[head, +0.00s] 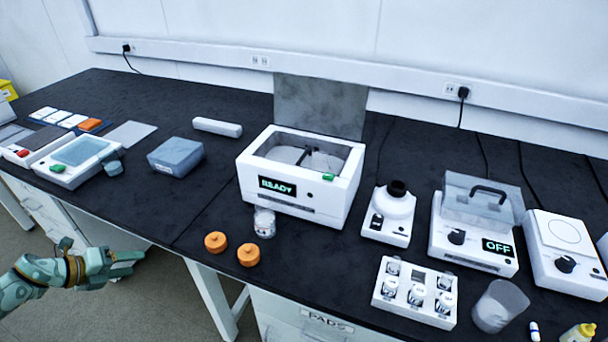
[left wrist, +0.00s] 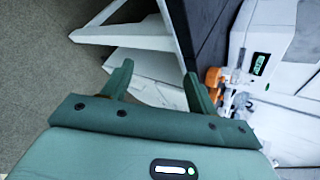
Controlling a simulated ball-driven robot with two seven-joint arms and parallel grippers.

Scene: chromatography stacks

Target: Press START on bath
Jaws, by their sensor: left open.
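A white unit with a clear lid and dark handle (head: 477,235) stands at the right of the bench and looks like the bath. Its display reads OFF, and a dark knob sits left of the display. I cannot make out a START label. A larger white box (head: 300,200) in the middle reads READY and has a green button (head: 328,177) on its front. My left gripper (head: 132,262) is open and empty in front of the bench's left part, far from both units. It also shows in the left wrist view (left wrist: 158,76). My right gripper is not in view.
Two orange caps (head: 248,255) and a clear jar (head: 264,223) stand before the READY box. A white vial rack (head: 413,312) and a beaker (head: 500,305) stand before the OFF unit.

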